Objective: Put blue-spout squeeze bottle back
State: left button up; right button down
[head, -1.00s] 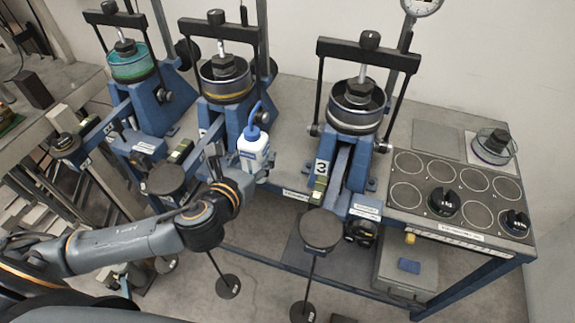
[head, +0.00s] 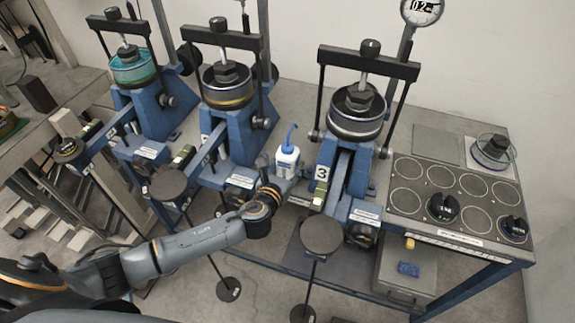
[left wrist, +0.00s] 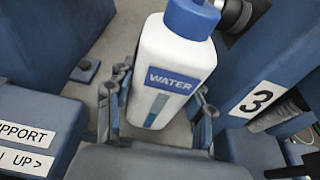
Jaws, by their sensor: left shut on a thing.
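The squeeze bottle (head: 287,163) is white with a blue cap and a blue bent spout. It stands about upright between the middle lever frame (head: 238,130) and the lever frame marked 3 (head: 345,165). In the left wrist view the bottle (left wrist: 176,60) carries a label reading WATER and sits between the two fingers of my left gripper (left wrist: 158,112). That gripper is shut on the bottle. In the head view the gripper is mostly hidden behind my wrist. I cannot tell whether the bottle's base touches the bench. My right gripper is not in view.
Another lever frame with a teal cell (head: 132,68) stands at the left. A dark plate with ringed places (head: 455,195) and black weights lies at the right. Round hanger plates (head: 321,235) stick out at the front. A blue sponge (head: 409,269) lies on a lower grey box.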

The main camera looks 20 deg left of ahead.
pick_arm(q)
jog(key=shift+f, duration=0.15)
jog(key=o, duration=0.9)
jog(key=shift+c, duration=0.2)
jog(key=shift+r, duration=0.25)
jog(key=shift+s, duration=0.35)
jog(key=b+v, duration=0.1)
jog(key=v, duration=1)
jog(key=shift+s, duration=0.15)
